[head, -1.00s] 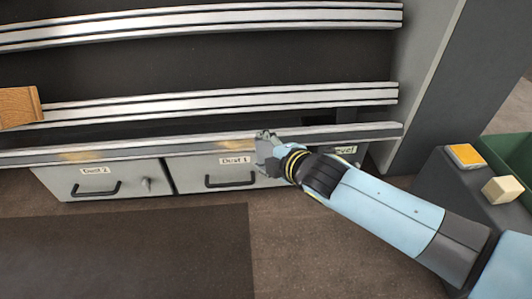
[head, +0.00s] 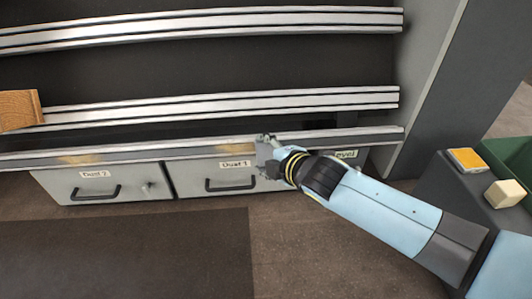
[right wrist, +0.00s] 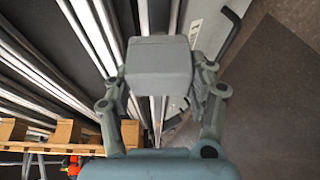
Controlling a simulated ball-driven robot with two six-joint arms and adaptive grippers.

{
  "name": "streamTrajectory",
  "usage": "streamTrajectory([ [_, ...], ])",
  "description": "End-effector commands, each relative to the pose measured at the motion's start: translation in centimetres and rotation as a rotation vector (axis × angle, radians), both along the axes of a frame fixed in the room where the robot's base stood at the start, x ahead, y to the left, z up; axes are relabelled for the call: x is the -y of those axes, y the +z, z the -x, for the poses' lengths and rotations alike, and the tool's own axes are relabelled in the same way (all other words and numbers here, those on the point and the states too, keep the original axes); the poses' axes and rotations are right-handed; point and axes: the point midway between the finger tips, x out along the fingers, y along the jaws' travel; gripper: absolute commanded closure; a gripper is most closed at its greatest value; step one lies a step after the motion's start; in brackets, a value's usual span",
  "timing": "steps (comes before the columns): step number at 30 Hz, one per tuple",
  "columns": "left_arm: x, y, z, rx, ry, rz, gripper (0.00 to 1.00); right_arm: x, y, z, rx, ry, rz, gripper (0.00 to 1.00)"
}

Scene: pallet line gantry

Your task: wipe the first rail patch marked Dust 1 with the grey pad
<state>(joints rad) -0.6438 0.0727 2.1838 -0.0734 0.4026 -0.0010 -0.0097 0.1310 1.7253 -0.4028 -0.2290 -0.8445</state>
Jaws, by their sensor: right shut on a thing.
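My right gripper (head: 268,151) is at the front of the lowest rail (head: 335,137), just right of the label Dust 1 (head: 235,164). It is shut on the grey pad, a block (right wrist: 158,66) held between both fingers in the right wrist view. The pad is against or very near the rail; I cannot tell if it touches. Above the Dust 1 label the rail shows only a faint tan tint. A clearer tan patch (head: 76,159) lies on the rail above the label Dust 2 (head: 95,174). My left gripper is not in view.
Drawers with black handles (head: 230,186) sit below the rail. A wooden block (head: 18,110) stands at the left. At the right, an orange-topped pad (head: 467,160) and a cream block (head: 505,193) rest on a dark surface by a green bin (head: 510,155).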

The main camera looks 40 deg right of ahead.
Motion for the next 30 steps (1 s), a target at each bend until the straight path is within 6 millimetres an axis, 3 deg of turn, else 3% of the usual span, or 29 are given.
streamTrajectory([
  [30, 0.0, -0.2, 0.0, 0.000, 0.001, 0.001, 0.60, 0.9, -0.9, -1.5, 0.001, 0.000, 0.001, 0.70],
])
